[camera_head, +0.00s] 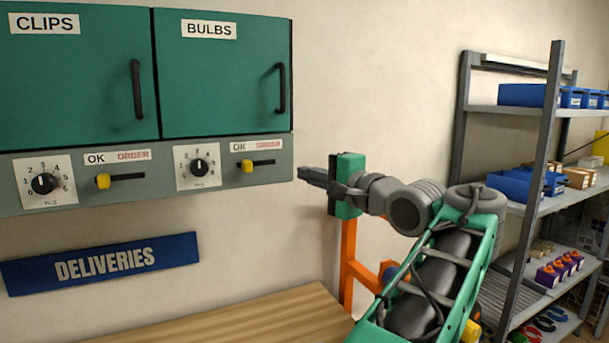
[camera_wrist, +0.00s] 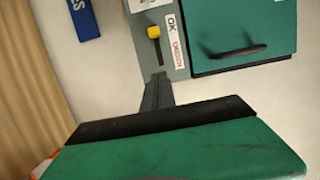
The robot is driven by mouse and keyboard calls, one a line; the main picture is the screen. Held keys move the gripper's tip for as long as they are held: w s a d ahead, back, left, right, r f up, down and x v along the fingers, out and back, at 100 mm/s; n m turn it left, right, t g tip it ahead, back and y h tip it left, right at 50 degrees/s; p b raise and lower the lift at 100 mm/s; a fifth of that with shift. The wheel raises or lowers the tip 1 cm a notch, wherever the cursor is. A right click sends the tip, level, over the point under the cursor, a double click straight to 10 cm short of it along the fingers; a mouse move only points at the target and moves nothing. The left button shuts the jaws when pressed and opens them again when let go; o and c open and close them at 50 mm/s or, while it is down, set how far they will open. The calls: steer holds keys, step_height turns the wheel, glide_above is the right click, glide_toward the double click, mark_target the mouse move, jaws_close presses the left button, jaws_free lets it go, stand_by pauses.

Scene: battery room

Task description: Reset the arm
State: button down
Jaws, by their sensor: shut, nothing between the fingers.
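My gripper (camera_head: 306,174) is at the end of my raised arm, just right of the lower right corner of the wall cabinet's grey panel (camera_head: 230,179). Its dark fingers are closed together and hold nothing. In the wrist view the shut fingers (camera_wrist: 158,92) point toward the panel with the yellow slider (camera_wrist: 154,32). That slider also shows in the head view (camera_head: 247,166), at the OK end of its slot under the BULBS door (camera_head: 220,85). Whether the fingertips touch the panel cannot be told; they look apart from the slider.
The CLIPS door (camera_head: 75,80) is shut, as is the BULBS door. The CLIPS slider (camera_head: 103,181) is also at its OK end. A blue DELIVERIES sign (camera_head: 100,263) is above a wooden surface (camera_head: 250,322). Grey shelving (camera_head: 545,150) with bins stands right of my arm.

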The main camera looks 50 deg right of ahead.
steer(key=w+a+f+n+g+y, duration=0.2)
steer(key=w+a+f+n+g, duration=0.15)
steer(key=w+a+f, duration=0.5)
steer(key=w+a+f+n+g+y, duration=0.1)
steer(key=w+a+f+n+g, duration=0.1)
steer(key=w+a+f+n, duration=0.6)
steer(key=s+a+f+n+g, duration=0.2)
steer(key=s+a+f+g, duration=0.3)
steer(key=a+f, duration=0.8)
steer(key=s+a+f+n+g, duration=0.3)
steer(key=s+a+f+n, duration=0.4)
steer(key=s+f, duration=0.4)
steer(key=s+a, duration=0.1)
steer(key=s, duration=0.1)
steer(key=shift+s+a+f+g, duration=0.3)
steer(key=shift+f+g, duration=0.05)
steer(key=shift+f, duration=0.05)
